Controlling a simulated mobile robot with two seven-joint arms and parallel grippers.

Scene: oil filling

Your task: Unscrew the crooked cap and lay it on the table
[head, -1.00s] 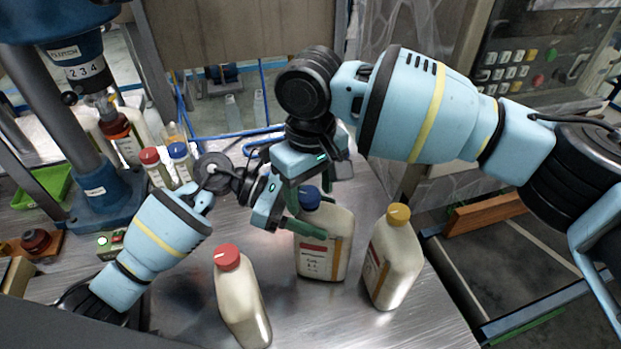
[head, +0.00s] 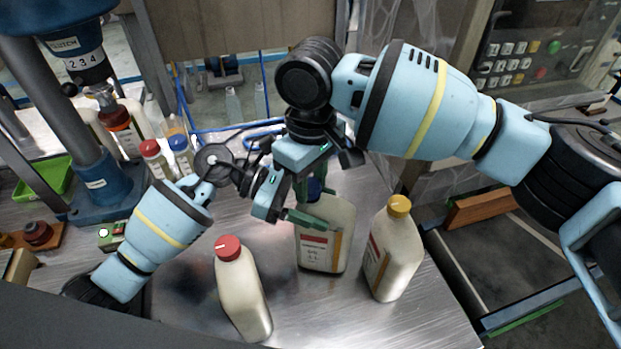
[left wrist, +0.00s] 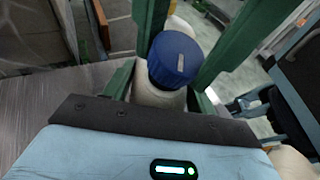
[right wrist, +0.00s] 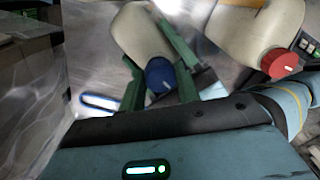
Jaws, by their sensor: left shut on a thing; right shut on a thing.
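The bottle with the blue cap (head: 327,237) stands upright on the metal table between two others. My left gripper (head: 308,212) is shut on this bottle at its shoulder, just below the cap. My right gripper (head: 309,190) comes from above and is shut on the blue cap (head: 315,187). The cap, with a white mark on top, shows between green fingers in the left wrist view (left wrist: 174,60) and the right wrist view (right wrist: 160,75). It still sits at the bottle's neck. I cannot tell how tilted it is, and the neck is mostly hidden.
A red-capped bottle (head: 243,290) stands front left and a yellow-capped bottle (head: 394,250) stands to the right. Small bottles (head: 180,155) and a blue press (head: 95,185) are at the left back. The table (head: 185,295) is bare at front left.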

